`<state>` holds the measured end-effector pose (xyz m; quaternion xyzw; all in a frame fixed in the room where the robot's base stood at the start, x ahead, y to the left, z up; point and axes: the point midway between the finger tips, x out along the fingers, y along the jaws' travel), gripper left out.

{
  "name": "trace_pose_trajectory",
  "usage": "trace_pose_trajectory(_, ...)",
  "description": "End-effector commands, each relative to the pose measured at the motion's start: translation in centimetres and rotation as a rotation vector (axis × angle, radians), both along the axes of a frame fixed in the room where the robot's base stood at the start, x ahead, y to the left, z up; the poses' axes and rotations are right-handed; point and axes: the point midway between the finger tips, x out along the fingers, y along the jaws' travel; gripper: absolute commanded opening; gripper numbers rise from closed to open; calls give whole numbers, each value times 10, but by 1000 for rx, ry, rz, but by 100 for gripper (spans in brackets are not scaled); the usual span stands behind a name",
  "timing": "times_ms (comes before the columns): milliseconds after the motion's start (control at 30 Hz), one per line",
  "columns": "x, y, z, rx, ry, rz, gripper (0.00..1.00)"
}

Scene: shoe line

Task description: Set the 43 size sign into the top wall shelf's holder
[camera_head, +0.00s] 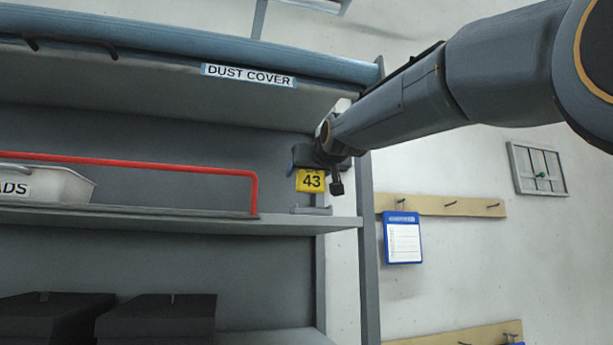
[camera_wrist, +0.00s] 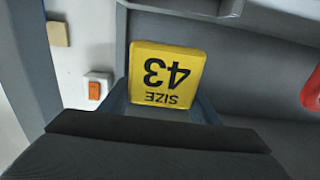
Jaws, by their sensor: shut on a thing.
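The yellow 43 size sign (camera_head: 312,182) is held by my gripper (camera_head: 319,172), which is shut on it near the right end of the wall shelf. In the head view, the small grey holder (camera_head: 311,210) sits on the shelf board (camera_head: 200,220) just below the sign, with a narrow gap between them. In the wrist view, the sign (camera_wrist: 166,78) reads upside down beyond my dark gripper (camera_wrist: 160,130). The grip itself is hidden there. Grey-blue surfaces show beside the sign, but I cannot tell if they touch it.
A dust cover (camera_head: 180,45) hangs above. The shelf's right upright (camera_head: 368,260) stands close to my gripper. Dark boxes (camera_head: 155,320) lie below.

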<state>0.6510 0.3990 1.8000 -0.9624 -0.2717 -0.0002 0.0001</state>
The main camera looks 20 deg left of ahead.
Motion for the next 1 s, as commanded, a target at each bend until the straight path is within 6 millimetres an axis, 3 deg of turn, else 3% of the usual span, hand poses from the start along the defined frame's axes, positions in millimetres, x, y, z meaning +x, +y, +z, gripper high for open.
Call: trace_pose_trajectory(1000,-1,-1,-29,1,1,0,32)
